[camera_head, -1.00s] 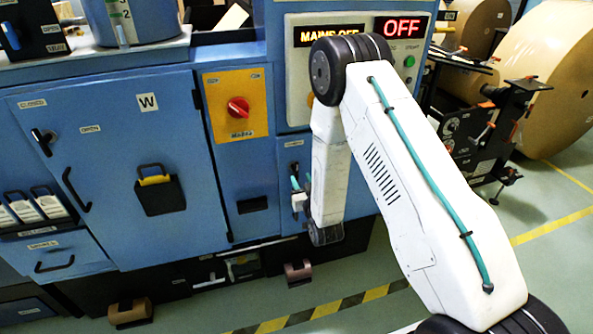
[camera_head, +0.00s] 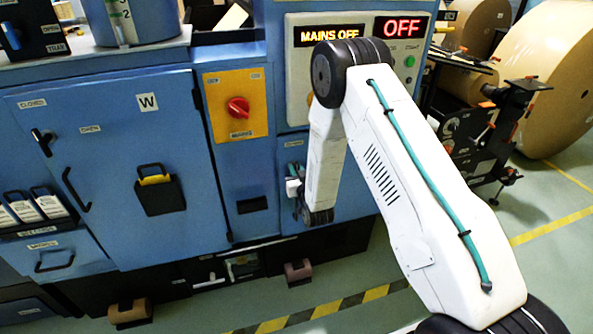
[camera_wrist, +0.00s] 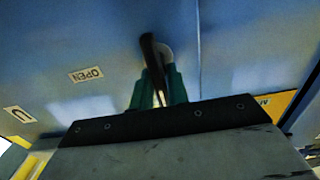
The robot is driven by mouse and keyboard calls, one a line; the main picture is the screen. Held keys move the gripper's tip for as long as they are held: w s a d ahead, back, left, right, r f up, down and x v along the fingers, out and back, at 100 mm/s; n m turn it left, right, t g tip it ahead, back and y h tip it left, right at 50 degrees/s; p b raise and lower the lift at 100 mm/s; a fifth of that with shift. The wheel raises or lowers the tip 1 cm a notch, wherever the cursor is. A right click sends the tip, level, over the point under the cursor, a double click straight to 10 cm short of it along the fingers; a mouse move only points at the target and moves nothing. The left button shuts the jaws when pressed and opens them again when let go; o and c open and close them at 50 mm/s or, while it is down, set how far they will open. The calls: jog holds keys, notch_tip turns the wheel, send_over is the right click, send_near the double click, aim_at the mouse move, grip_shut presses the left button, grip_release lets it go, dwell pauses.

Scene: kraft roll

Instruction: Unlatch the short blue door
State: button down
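The short blue door (camera_head: 283,150) is the narrow panel under the control box, partly hidden by my arm. In the wrist view its blue face fills the upper part, with an upside-down OPEN label (camera_wrist: 86,74). A dark latch handle (camera_wrist: 150,50) on a round pale base stands out from the door. My gripper (camera_wrist: 160,85) is at the handle, with a teal finger on each side and a narrow bright gap between them. Whether either finger touches the handle is unclear. In the head view my gripper (camera_head: 294,172) is close to the door, partly hidden behind my wrist.
A yellow plate with a red mains knob (camera_head: 238,107) is left of the short door. Further left is a larger blue door (camera_head: 110,180) marked W, with its own black latch (camera_head: 42,141). Large kraft rolls (camera_head: 560,80) stand at right. Floor in front is open.

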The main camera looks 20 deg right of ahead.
jog(key=shift+m, duration=0.8)
jog(key=m, duration=0.2)
jog(key=shift+d+m, duration=0.2)
jog(key=shift+m, duration=0.2)
jog(key=shift+d+f+m, duration=0.15)
jog(key=shift+f+m, duration=0.05)
jog(key=shift+m, duration=2.05)
jog(key=shift+d+f+m, duration=0.1)
jog(key=shift+f+m, duration=0.15)
jog(key=shift+m, duration=1.95)
jog(key=shift+d+f+m, duration=0.15)
jog(key=shift+f+m, duration=0.05)
jog(key=shift+m, duration=2.05)
jog(key=c, duration=1.4)
grip_release()
jog(key=shift+a, duration=0.15)
jog(key=shift+c, duration=0.2)
